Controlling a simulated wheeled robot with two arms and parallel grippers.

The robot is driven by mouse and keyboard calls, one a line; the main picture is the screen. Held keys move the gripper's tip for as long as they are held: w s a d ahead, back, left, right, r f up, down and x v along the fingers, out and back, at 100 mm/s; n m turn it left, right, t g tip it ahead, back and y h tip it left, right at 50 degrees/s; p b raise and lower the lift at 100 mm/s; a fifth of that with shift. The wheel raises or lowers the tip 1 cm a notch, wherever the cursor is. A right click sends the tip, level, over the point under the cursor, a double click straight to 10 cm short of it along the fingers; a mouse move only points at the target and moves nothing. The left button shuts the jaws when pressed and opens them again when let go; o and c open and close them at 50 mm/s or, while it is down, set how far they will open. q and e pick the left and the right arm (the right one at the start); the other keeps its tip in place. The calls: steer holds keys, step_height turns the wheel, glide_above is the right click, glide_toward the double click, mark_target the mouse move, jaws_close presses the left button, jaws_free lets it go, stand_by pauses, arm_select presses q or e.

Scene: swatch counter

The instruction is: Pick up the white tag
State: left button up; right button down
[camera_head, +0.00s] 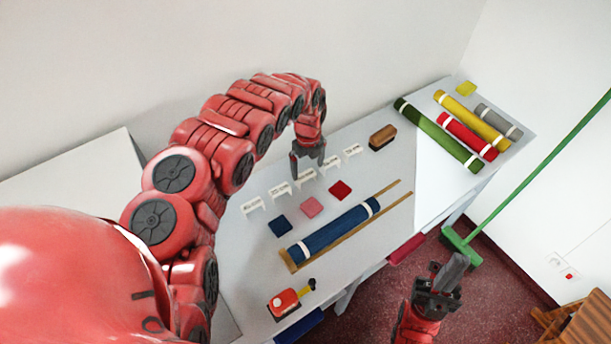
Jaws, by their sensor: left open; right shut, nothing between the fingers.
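Several small white tags with dark print stand in a row on the grey counter (240,270): from left to right a first tag (252,206), a second (279,190), a third (304,178), a fourth (331,164) and a fifth (352,150). My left gripper (308,168) is open and points down over the row, close to the third and fourth tags. I cannot tell its exact height above them. My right gripper (455,272) is shut and empty, out past the counter's front edge above the floor.
Blue (280,226), pink (312,207) and red (340,190) swatches lie before the tags. A blue roll (333,230) lies in a wooden frame. A tape measure (284,303) is near the front, a brush (382,137) behind. Several rolls (440,135) lie right. A green broom (530,175) leans nearby.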

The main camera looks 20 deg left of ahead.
mark_target(307, 176)
arm_select(q)
steer(key=shift+w+f, duration=0.15)
steer(key=shift+f, duration=0.15)
steer(key=shift+f+p, duration=0.35)
steer(key=shift+p, duration=0.05)
steer(key=shift+f+p, duration=0.65)
steer(key=shift+f, duration=1.05)
steer(key=shift+a+f, duration=0.15)
steer(key=shift+f, duration=0.4)
steer(key=c, duration=1.1)
steer(key=shift+r, duration=0.1)
